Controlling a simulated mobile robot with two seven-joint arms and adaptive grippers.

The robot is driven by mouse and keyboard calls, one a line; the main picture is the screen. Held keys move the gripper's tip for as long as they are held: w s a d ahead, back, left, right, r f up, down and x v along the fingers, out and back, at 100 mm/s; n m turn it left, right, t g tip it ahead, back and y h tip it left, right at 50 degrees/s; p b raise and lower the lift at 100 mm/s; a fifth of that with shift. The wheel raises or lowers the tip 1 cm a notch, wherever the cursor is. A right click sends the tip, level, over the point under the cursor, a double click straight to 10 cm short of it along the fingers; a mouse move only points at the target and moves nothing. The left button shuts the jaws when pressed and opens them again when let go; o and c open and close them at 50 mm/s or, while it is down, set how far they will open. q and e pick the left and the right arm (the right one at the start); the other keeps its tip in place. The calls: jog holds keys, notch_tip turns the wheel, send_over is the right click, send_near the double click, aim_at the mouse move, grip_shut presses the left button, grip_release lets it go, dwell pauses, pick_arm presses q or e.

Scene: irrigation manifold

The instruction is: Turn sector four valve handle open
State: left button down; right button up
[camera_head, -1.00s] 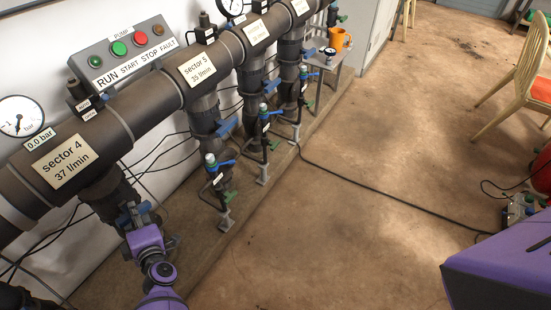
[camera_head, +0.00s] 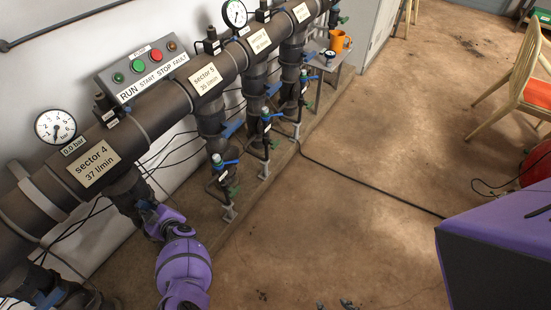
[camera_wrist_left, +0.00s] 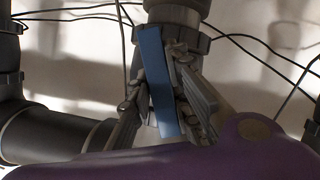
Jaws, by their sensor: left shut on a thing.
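The sector 4 label (camera_head: 94,164) is on the dark main pipe, and the sector 4 branch pipe (camera_head: 126,190) drops below it. My left gripper (camera_head: 148,210) is at this branch, with its purple arm coming up from below. In the left wrist view the blue valve handle (camera_wrist_left: 156,75) stands between the fingers of my left gripper (camera_wrist_left: 162,100), which are closed on it. There the handle runs nearly in line with the branch pipe, slightly tilted. In the head view my gripper largely hides the handle. My right gripper is out of view.
A pressure gauge (camera_head: 55,127) above the label is marked 0.0 bar. The pump panel (camera_head: 146,68) is on the wall. The sector 5 branch (camera_head: 211,122) with its blue-handled valve stands to the right. The floor (camera_head: 330,220) right of the pipes is mostly clear.

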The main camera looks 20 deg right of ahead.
pick_arm(q)
jog(key=shift+m+g+y, duration=0.6)
jog(key=shift+m+y, duration=0.1)
jog(key=shift+m, duration=0.6)
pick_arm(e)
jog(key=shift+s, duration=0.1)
pick_arm(q)
jog(key=c, duration=1.6)
grip_release()
jog(key=shift+a, duration=0.1)
jog(key=shift+c, duration=0.2)
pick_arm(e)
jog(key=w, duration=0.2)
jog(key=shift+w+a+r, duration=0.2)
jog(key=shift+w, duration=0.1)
